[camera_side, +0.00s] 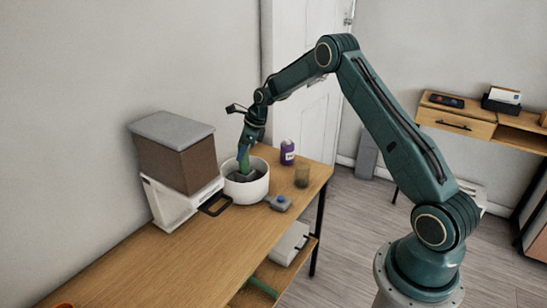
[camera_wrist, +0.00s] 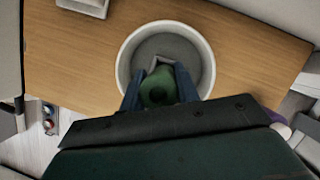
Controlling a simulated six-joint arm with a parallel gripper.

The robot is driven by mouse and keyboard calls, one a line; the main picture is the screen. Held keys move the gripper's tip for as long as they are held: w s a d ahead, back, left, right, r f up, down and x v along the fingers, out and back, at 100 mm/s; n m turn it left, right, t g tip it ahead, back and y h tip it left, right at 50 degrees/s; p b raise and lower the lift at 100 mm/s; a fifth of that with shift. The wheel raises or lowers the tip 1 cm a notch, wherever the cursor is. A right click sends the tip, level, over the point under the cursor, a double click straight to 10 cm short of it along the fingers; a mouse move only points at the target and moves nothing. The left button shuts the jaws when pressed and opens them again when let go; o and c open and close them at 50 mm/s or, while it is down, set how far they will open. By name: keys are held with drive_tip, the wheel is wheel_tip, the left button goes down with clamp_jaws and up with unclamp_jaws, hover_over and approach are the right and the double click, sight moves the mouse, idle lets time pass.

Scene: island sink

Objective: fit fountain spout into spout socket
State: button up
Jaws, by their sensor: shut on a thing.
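My gripper (camera_side: 247,143) reaches down into a white round basin (camera_side: 247,191) on the wooden table. Its two blue fingers are shut on a green piece, which I take to be the fountain spout (camera_side: 243,163). In the wrist view the spout (camera_wrist: 158,92) shows from above as a rounded green body between the fingers (camera_wrist: 159,90). The basin rim (camera_wrist: 123,62) surrounds it, with a grey floor inside. A grey part lies at the spout's far edge, possibly the spout socket. The spout's lower end is hidden, so I cannot tell whether they touch.
A white stand (camera_side: 170,205) with a grey-lidded brown box (camera_side: 178,160) stands left of the basin. A grey block with a blue knob (camera_side: 279,202), a glass (camera_side: 302,176) and a purple jar (camera_side: 287,152) stand to the right.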

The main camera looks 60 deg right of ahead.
drive_tip(key=shift+f, duration=0.35)
drive_tip(key=o, duration=1.1)
drive_tip(key=shift+c, duration=0.2)
drive_tip(key=shift+r, duration=0.15)
drive_tip(key=shift+r, duration=3.4)
